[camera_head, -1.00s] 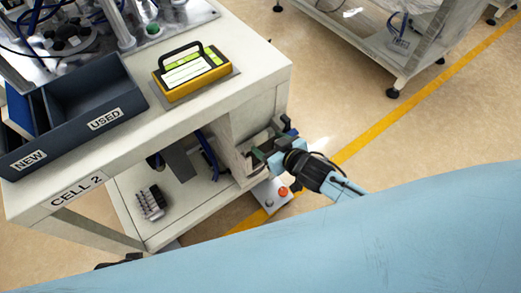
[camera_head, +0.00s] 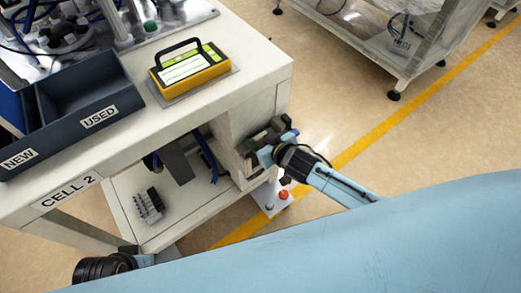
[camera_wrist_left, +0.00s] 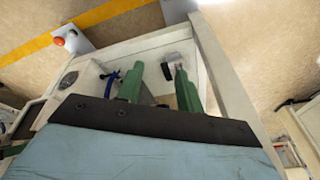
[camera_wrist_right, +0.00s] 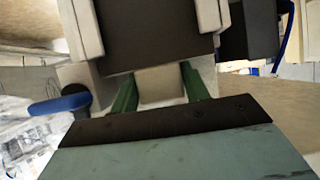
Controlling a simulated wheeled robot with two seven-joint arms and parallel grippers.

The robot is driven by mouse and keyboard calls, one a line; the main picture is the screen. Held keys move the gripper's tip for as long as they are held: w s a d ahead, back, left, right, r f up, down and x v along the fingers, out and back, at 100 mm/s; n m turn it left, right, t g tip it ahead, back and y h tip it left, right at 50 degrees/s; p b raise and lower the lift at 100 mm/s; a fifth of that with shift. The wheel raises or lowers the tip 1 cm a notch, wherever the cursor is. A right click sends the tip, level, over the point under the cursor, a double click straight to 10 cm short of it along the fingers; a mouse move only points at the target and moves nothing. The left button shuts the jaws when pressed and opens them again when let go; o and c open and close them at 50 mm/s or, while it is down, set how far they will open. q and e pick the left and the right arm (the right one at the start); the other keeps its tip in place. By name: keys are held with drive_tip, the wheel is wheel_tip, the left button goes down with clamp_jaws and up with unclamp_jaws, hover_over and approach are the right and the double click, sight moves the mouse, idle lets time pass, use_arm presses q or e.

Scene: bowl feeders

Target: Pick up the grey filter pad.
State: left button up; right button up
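I cannot make out the grey filter pad for certain in any view. My right gripper (camera_head: 262,148) is by the right end of the CELL 2 bench, below its top. In the right wrist view the green fingers of my right gripper (camera_wrist_right: 160,85) are apart, with a pale surface showing between them; I cannot tell whether they touch it. A dark panel lies beyond their tips. In the left wrist view the green fingers of my left gripper (camera_wrist_left: 157,80) are apart and empty, over the bench's lower shelf.
The bench top (camera_head: 240,75) holds a dark bin (camera_head: 75,130) labelled NEW and USED and a yellow device (camera_head: 190,72). A grey block with several ribs (camera_head: 148,206) is on the lower shelf (camera_head: 190,215).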

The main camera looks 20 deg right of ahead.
drive_tip(key=c, duration=0.7)
drive_tip(key=shift+r, duration=0.1)
drive_tip(key=shift+c, duration=0.2)
